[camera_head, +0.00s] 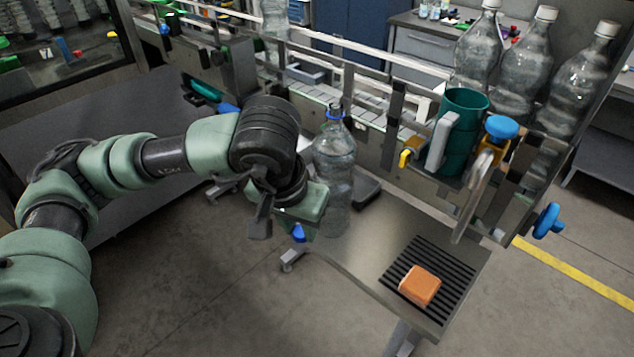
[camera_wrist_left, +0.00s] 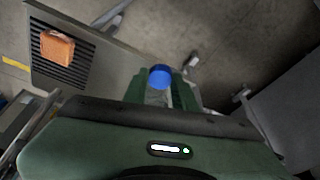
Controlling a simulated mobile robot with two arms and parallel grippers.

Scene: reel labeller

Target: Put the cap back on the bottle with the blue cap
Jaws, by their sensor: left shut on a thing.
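The clear bottle (camera_head: 333,170) stands upright at the near side of the conveyor in the head view. A blue ring (camera_head: 335,115) shows around its neck, and no cap sits on its mouth. My left gripper (camera_head: 298,226) is to the left of the bottle and lower than its mouth, partly in front of its body. It is shut on the blue cap (camera_head: 298,233), which shows at the fingertips. In the left wrist view, the blue cap (camera_wrist_left: 159,76) sits between the green fingers (camera_wrist_left: 158,92). My right gripper is in neither view.
An orange block (camera_head: 420,286) lies on a black slotted grate (camera_head: 446,300) on the metal table. A teal mug-like container (camera_head: 462,130) and several capped clear bottles (camera_head: 525,65) stand right of the bottle. A conveyor rail (camera_head: 360,60) runs behind. Blue knobs (camera_head: 547,221) stick out at right.

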